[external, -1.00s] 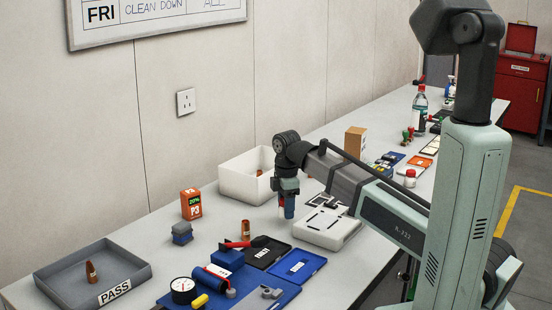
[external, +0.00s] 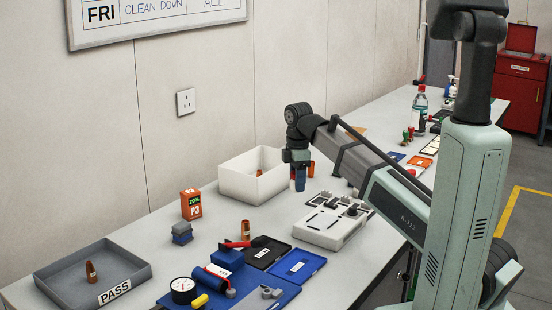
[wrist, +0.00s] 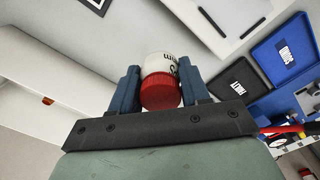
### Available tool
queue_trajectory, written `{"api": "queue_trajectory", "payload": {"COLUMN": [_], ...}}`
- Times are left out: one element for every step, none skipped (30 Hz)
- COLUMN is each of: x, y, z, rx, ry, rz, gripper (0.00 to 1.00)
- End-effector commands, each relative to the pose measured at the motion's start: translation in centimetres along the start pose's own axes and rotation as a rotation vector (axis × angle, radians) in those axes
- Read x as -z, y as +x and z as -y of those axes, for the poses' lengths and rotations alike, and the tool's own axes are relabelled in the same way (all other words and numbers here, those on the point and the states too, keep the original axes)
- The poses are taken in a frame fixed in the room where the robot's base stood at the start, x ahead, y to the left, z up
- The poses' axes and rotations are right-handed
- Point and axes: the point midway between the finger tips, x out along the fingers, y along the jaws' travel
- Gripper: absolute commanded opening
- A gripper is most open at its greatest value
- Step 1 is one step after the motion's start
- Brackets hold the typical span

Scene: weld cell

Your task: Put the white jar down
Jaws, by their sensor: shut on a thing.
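The white jar (wrist: 160,64) with a red lid is between the two blue fingers of my gripper (wrist: 160,88) in the wrist view. My gripper is shut on it, and the lid faces the camera. In the external view my gripper (external: 299,184) points down just right of the white bin (external: 238,186). The fingers mostly hide the jar there, with a bit of red beside them. I cannot tell whether the jar touches the bench (external: 225,235).
A white panel with dark slots (external: 330,222) lies in front of my gripper. A copper-coloured part (external: 311,168) stands close behind it. Black and blue trays (external: 298,266) lie nearer the front. A grey PASS tray (external: 125,274) is at the left.

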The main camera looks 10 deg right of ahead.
Motion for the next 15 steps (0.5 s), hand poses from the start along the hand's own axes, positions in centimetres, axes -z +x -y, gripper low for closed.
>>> {"api": "queue_trajectory", "payload": {"x": [-1.6, -2.4, -3.5, -4.3, -5.1, -6.2, -7.0, -7.8, -8.8, -9.6, -10.4, -11.5, -12.3, -13.2, -14.3], "y": [-0.1, -0.1, -0.2, -0.2, -0.3, -0.4, -0.5, -0.7, -0.8, -1.0, -1.1, -1.4, -1.6, -1.8, -2.1], "z": [-0.7, -1.1, -1.6, -2.1, -2.5, -3.1, -3.6, -4.2, -4.9, -5.5, -6.1, -7.0, -7.7, -8.4, -9.4], "rx": [-0.001, -0.001, -0.002, -0.002, -0.003, -0.003, -0.003, -0.004, -0.005, -0.005, -0.006, -0.006, -0.007, -0.007, -0.008], "ry": [0.027, 0.041, 0.06, 0.074, 0.088, 0.107, 0.121, 0.135, 0.154, 0.168, 0.182, 0.201, 0.215, 0.229, 0.247], "rz": [0.0, 0.0, -0.001, -0.001, -0.001, -0.001, -0.001, -0.001, -0.001, -0.002, -0.002, -0.002, -0.002, -0.002, -0.002], "gripper": [0.14, 0.14, 0.14, 0.14, 0.14, 0.14, 0.14, 0.14, 0.14, 0.14, 0.14, 0.14, 0.14, 0.14, 0.14]}}
